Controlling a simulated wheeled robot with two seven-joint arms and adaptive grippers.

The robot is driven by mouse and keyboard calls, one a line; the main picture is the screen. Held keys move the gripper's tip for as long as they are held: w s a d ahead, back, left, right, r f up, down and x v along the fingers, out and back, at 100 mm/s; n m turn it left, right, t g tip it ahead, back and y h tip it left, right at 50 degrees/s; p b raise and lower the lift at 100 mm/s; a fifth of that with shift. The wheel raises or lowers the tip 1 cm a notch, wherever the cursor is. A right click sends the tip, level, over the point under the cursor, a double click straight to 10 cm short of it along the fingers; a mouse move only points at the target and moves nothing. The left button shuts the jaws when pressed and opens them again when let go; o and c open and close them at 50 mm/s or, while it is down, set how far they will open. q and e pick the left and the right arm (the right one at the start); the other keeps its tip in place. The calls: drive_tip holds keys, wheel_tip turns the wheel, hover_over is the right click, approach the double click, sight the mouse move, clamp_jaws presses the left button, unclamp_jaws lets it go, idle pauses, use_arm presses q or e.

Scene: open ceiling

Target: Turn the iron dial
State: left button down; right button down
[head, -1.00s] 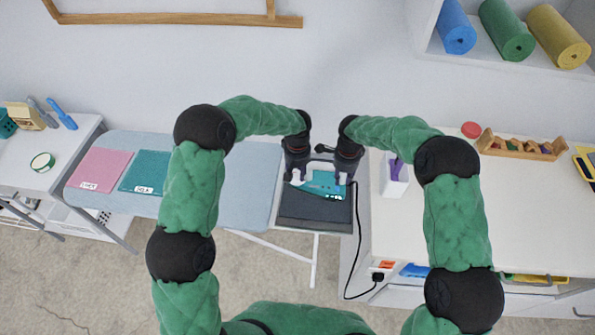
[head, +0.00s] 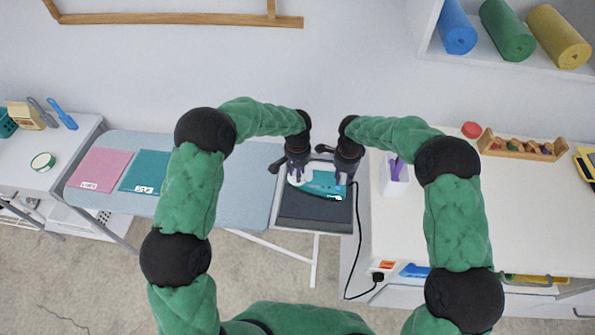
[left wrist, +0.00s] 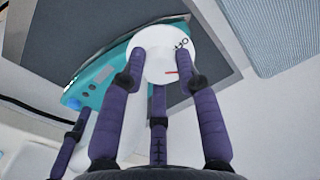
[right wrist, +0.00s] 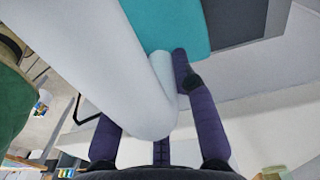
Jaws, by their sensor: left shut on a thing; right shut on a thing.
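A teal and white iron (head: 324,184) rests on the dark iron rest (head: 315,212) at the right end of the ironing board. Its round white dial (left wrist: 160,50), with dark marks and a red line, faces the left wrist camera. My left gripper (head: 297,175) is shut on the dial, a finger on each side of it. My right gripper (head: 346,172) is shut on the iron's white handle (right wrist: 150,80), at the right end of the iron. The handle hides part of the right gripper's fingers in the right wrist view.
The pale blue ironing board (head: 240,190) carries a pink cloth (head: 99,170) and a teal cloth (head: 146,172). A black cord (head: 358,240) runs down from the iron to a plug. A white counter (head: 420,225) with a white holder (head: 393,176) stands close on the right.

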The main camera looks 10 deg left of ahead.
use_arm(q)
drive_tip(key=shift+d, duration=0.2)
drive_tip(key=c, duration=0.9)
unclamp_jaws()
drive_tip(key=shift+s, duration=0.1)
drive_tip(key=shift+a, duration=0.1)
drive_tip(key=shift+r, duration=0.5)
wheel_tip(320, 180, up, 11)
